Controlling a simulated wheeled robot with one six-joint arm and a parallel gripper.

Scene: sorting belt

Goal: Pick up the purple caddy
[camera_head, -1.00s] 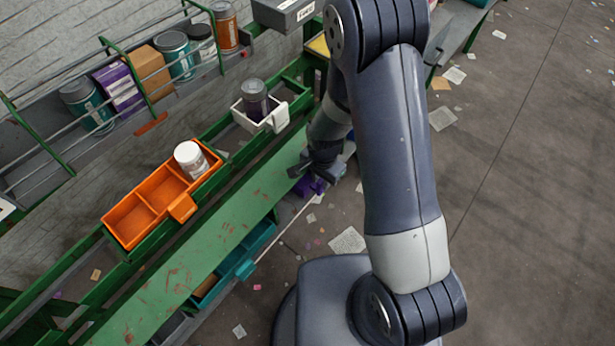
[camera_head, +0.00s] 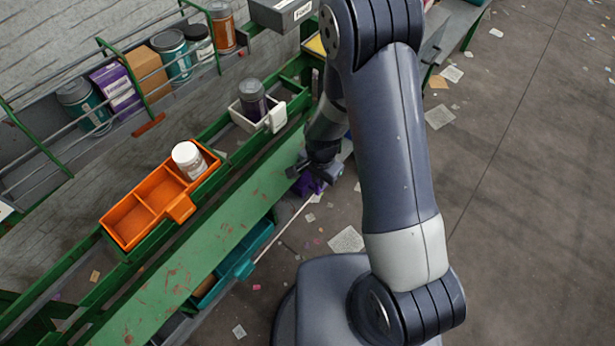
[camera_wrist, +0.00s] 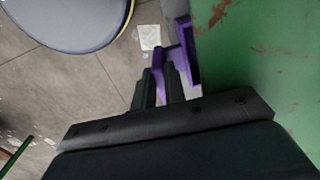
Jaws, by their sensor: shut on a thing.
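The purple caddy (camera_head: 308,186) is mostly hidden behind my gripper and the green belt edge in the head view. In the wrist view, part of the purple caddy (camera_wrist: 192,60) shows beside the green surface, with its tab between my fingers. My gripper (camera_wrist: 166,72) is shut on the caddy's purple tab. In the head view my gripper (camera_head: 312,176) is low at the near side of the green belt frame. Most of the caddy's body and its contents are hidden.
A green belt surface (camera_head: 190,265) runs beside my gripper. An orange caddy (camera_head: 133,222) with a white jar (camera_head: 189,160) and a white caddy (camera_head: 277,118) with a dark jar (camera_head: 252,98) stand above it. A teal caddy (camera_head: 244,262) sits below. The floor at right holds scattered paper.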

